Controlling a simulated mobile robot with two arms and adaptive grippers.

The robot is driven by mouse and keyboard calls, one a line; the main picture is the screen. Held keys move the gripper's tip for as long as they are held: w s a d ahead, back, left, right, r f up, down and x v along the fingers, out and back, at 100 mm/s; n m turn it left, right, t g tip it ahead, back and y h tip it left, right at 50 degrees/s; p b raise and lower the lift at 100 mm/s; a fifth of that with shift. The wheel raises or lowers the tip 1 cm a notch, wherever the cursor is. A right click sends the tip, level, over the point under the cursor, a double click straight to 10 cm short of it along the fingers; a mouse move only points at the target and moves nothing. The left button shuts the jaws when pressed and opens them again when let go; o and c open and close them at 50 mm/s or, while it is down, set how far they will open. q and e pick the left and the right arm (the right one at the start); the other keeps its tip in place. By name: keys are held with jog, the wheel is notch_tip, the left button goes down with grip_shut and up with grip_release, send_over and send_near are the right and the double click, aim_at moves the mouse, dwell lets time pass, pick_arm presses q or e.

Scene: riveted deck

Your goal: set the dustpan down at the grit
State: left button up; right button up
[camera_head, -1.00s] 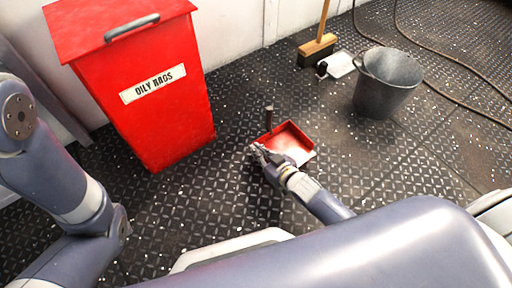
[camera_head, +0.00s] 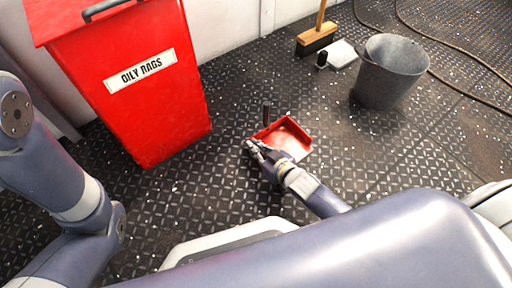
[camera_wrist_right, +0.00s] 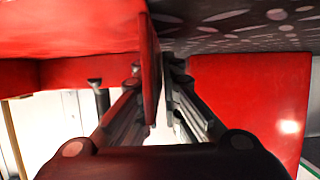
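In the right wrist view, the gripper's fingers (camera_wrist_right: 155,90) are closed on both sides of a thin red wall of the dustpan (camera_wrist_right: 149,60). Pale specks of grit (camera_head: 335,189) are scattered widely over the dark deck. My left arm shows at the left, but its gripper is out of view.
A red bin (camera_head: 165,110) labelled "OILY RAGS" stands at left by the white wall. A grey bucket (camera_head: 388,80), a broom head (camera_head: 316,40) and a white flat object with a black part (camera_head: 341,55) stand at the back. A hose (camera_head: 455,60) lies at back right. Deck between is clear.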

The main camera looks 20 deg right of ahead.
jog(key=shift+o, duration=1.3)
jog(key=shift+r, duration=0.15)
jog(key=shift+s+r+p, duration=0.2)
jog(key=shift+s+p, duration=0.05)
jog(key=shift+p, duration=0.05)
jog(key=p+v, duration=0.6)
jog(key=v, duration=0.4)
jog(key=shift+p, duration=0.3)
jog(key=shift+s+d+r+p, duration=0.15)
jog(key=shift+s+d+p, duration=0.15)
jog(key=shift+s, duration=0.35)
